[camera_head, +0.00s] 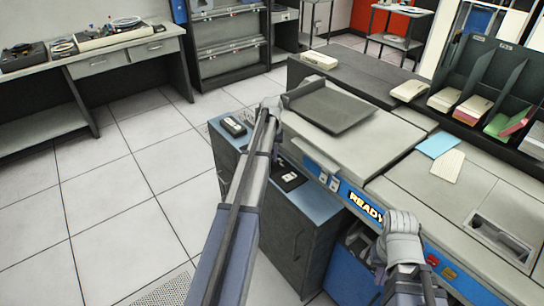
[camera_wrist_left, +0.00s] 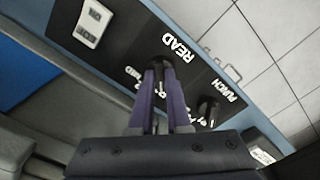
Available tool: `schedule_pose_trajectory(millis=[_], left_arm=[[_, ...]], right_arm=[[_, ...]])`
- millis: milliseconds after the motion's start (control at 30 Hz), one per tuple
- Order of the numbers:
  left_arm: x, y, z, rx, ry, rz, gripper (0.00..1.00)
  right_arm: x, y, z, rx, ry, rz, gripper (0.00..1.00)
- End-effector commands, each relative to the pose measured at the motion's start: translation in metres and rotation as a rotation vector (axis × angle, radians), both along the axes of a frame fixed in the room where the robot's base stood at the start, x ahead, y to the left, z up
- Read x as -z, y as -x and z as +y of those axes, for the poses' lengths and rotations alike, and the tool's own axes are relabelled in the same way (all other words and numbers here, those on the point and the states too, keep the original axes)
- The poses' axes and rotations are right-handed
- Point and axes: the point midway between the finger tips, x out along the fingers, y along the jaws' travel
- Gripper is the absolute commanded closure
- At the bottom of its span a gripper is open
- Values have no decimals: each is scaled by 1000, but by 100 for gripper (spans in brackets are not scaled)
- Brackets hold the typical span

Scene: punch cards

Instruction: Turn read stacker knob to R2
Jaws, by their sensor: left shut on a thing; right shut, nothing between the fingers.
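In the left wrist view, a black panel (camera_wrist_left: 118,52) carries the white words READ (camera_wrist_left: 178,46) and PUNCH (camera_wrist_left: 224,91). My left gripper (camera_wrist_left: 159,68) is shut on the read stacker knob (camera_wrist_left: 158,62) beside READ. The fingers cover much of this knob, and its pointer direction is unclear. Small white position marks around it are partly hidden and unreadable. The black punch knob (camera_wrist_left: 208,110) stands apart, to the right of the fingers. In the head view, my left arm crosses in front of the machine, and its fingertips are hidden. My right arm shows at lower right, but its fingers are hidden.
The machine front has a lit READY sign (camera_head: 366,205). A black tray (camera_head: 330,110) lies on top of the machine. Blue-topped cabinets (camera_head: 305,200) stand beside my left arm. Tiled floor (camera_head: 110,190) is open at left.

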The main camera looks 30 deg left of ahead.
Motion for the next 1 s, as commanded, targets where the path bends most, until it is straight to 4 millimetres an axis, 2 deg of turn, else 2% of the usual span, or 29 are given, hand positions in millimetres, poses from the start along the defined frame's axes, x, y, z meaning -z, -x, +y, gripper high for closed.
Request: schedule_pose_trajectory(millis=[567,1000], left_arm=[[0,0,0,57,0,0,100],[0,0,0,398,0,0,100]], right_arm=[[0,0,0,0,0,0,100],[0,0,0,0,0,0,100]])
